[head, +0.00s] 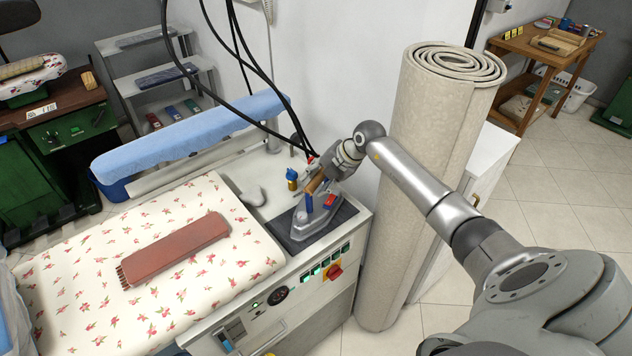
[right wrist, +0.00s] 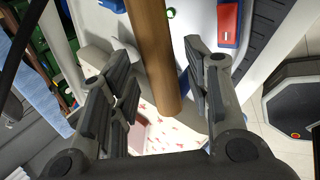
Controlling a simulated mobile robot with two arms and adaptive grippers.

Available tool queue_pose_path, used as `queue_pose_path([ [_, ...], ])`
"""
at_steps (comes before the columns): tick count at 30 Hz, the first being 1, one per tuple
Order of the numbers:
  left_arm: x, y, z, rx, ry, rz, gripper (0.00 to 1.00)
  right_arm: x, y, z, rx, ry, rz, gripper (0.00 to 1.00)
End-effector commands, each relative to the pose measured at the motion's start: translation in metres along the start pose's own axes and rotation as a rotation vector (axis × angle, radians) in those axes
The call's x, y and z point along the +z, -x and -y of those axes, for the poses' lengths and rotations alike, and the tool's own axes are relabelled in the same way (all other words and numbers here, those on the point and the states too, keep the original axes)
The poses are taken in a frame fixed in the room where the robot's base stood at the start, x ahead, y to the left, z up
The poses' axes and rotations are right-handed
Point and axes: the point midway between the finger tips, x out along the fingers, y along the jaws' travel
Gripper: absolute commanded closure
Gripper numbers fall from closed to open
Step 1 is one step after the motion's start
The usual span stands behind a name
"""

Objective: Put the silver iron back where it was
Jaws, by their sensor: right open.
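The silver iron (head: 316,222) sits flat on a dark rest pad (head: 345,211) at the right end of the pressing table. It has a wooden handle, blue and red parts, and a black cable rising behind it. My right gripper (head: 322,180) is at the handle, coming from behind and above. In the right wrist view the wooden handle (right wrist: 152,55) passes between the spread fingers of my right gripper (right wrist: 160,75), with gaps on both sides. My left gripper is not in view.
A reddish brush (head: 175,248) lies on the floral padded board (head: 90,275). A blue-covered sleeve board (head: 190,135) stands behind. A tall rolled carpet (head: 405,190) stands close right of the table, beside my right arm.

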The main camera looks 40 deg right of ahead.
Motion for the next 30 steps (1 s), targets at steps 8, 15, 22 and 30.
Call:
queue_pose_path([
  [8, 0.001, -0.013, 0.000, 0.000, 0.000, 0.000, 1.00, 0.001, 0.051, 0.003, -0.004, 0.006, 0.005, 0.55],
  [15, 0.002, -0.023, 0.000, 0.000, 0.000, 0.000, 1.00, 0.001, 0.092, 0.002, -0.003, 0.002, 0.003, 0.55],
  [22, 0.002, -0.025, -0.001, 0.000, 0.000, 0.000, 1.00, -0.001, 0.106, 0.001, -0.003, 0.001, 0.000, 0.55],
  [30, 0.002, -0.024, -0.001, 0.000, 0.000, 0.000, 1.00, -0.001, 0.107, 0.001, -0.003, 0.001, 0.000, 0.55],
])
